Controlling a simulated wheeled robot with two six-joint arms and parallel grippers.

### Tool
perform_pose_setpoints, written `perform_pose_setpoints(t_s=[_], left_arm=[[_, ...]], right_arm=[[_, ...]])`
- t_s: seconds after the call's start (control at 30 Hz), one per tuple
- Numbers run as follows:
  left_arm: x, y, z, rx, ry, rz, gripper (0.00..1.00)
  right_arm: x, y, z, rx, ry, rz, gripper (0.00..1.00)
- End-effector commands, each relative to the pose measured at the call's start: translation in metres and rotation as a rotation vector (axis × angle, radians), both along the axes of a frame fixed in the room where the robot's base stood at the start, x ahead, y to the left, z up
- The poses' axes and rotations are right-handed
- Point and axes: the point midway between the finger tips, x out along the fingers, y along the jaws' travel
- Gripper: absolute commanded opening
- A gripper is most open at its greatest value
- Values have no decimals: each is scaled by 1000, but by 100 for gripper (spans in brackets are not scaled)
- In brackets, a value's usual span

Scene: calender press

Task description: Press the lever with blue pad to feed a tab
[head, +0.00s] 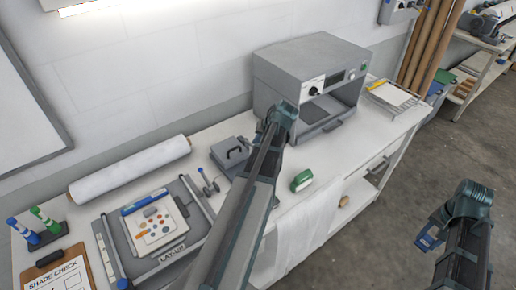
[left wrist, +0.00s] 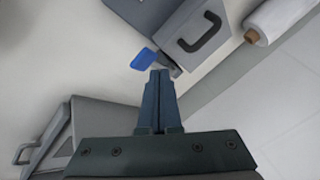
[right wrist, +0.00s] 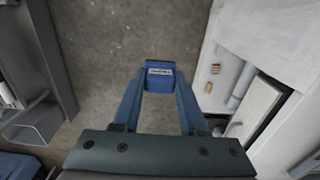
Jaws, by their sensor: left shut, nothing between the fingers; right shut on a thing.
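The lever's blue pad (left wrist: 145,59) shows in the left wrist view, just beyond and slightly left of my left fingertips (left wrist: 160,74). The pad sits beside a grey box with a dark handle (left wrist: 190,35); I cannot tell whether the fingers touch it. In the head view the grey box (head: 230,152) stands on the bench and my left arm hides the pad. My left gripper (head: 279,117) is shut and empty. My right gripper (head: 445,225) is shut on a small blue block with a pale label (right wrist: 160,76), held over the floor away from the bench.
A grey oven-like machine (head: 285,66) stands at the back of the bench. A green-and-white object (head: 302,180) lies near the front edge. A white roll (head: 130,170), a tray with a spotted card (head: 148,255) and a clipboard (head: 62,278) lie at left.

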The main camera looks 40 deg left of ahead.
Motion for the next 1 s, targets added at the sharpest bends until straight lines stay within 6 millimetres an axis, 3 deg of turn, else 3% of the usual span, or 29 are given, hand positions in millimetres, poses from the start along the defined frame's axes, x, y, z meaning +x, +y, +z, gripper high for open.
perform_pose_setpoints(t_s=[1.0], left_arm=[[-1,-2,-8,0,0,0,0]], right_arm=[[0,0,-8,0,0,0,0]])
